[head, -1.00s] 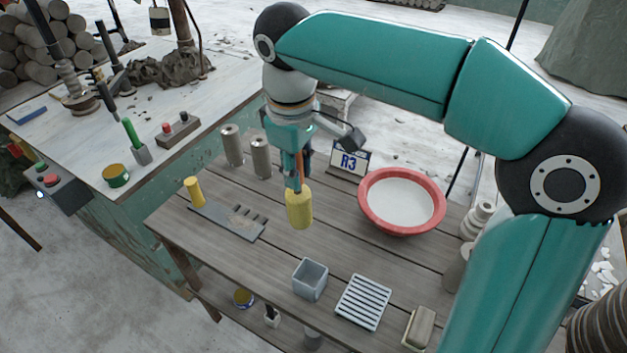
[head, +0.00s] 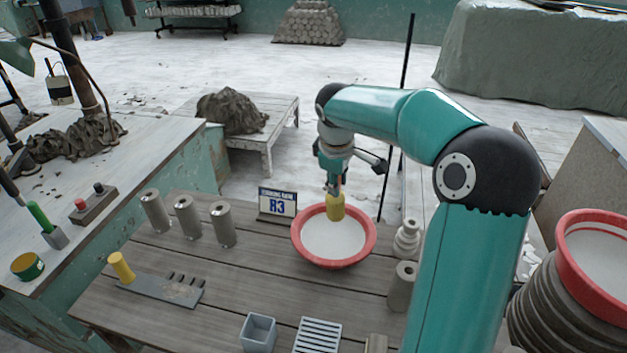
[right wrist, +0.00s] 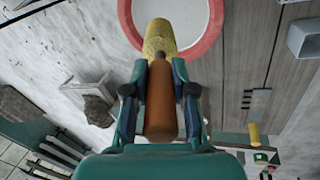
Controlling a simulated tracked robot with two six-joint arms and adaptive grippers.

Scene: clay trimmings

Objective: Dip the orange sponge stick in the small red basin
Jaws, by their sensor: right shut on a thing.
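The sponge stick has an orange handle (right wrist: 160,102) and a yellow sponge head (head: 335,207). My right gripper (head: 334,184) is shut on the orange handle, with the sponge hanging down. The small red basin (head: 369,243) stands on the slatted table and holds a whitish liquid. The sponge overlaps the back part of the basin in the head view and shows against its pale inside in the right wrist view (right wrist: 210,42). It appears above the liquid; I cannot tell the exact gap. My left gripper is not in view.
An R3 sign (head: 277,203) stands left of the basin, with grey cylinders (head: 222,224) farther left. A grey rack (head: 180,293) has a yellow-headed stick (head: 121,267). Another red basin (head: 575,283) sits on a stack at the right.

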